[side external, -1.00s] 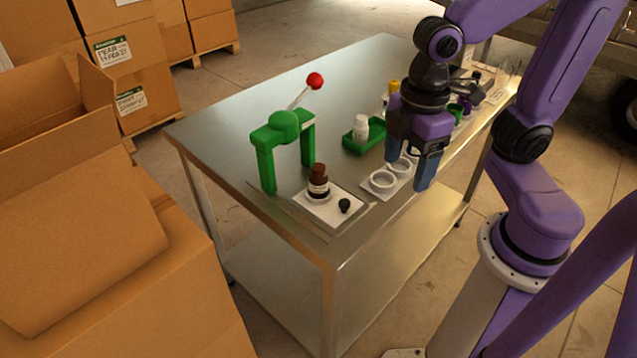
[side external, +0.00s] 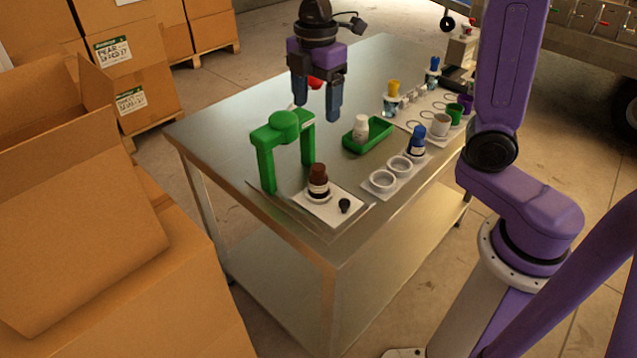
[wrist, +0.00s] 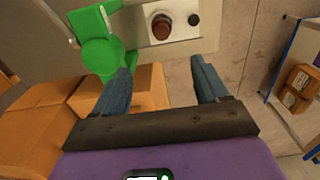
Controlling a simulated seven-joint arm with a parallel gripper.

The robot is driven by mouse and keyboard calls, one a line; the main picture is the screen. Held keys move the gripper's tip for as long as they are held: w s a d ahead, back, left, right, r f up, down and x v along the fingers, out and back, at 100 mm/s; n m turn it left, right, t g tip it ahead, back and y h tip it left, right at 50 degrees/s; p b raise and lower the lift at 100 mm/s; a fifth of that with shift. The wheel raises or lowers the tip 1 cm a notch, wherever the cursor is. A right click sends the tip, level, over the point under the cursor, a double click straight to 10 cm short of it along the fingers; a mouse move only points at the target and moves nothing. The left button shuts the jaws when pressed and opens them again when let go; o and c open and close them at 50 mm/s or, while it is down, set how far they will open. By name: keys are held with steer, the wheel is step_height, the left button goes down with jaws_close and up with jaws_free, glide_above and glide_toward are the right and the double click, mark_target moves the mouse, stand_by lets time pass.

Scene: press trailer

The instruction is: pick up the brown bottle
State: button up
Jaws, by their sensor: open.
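The brown bottle (side external: 318,184) stands upright on a white plate (side external: 327,211) at the near corner of the metal table. In the wrist view the bottle (wrist: 162,27) is seen from above, past the fingertips. My gripper (side external: 317,112) is open and empty, high above the table behind the press. In the wrist view its two blue fingers (wrist: 163,75) are spread apart with nothing between them.
A small black knob (side external: 344,206) is beside the bottle on the plate. A green tray (side external: 380,131) with a white bottle (side external: 360,130), a holder with empty rings (side external: 382,180), and a blue bottle (side external: 417,141) stand to the right. The red-tipped lever is partly hidden by my gripper.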

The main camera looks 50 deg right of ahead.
mark_target(319, 166)
step_height(319, 166, down, 12)
steer(key=shift+f, duration=0.1)
steer(key=shift+s+d+f, duration=0.1)
steer(key=shift+f, duration=1.2)
steer(key=shift+s+d+f, duration=0.1)
steer(key=shift+f, duration=1.15)
steer(key=shift+c, duration=0.4)
steer(key=c, duration=1.2)
steer(key=shift+r, duration=0.1)
steer(key=shift+c, duration=0.2)
steer(key=shift+r, duration=0.1)
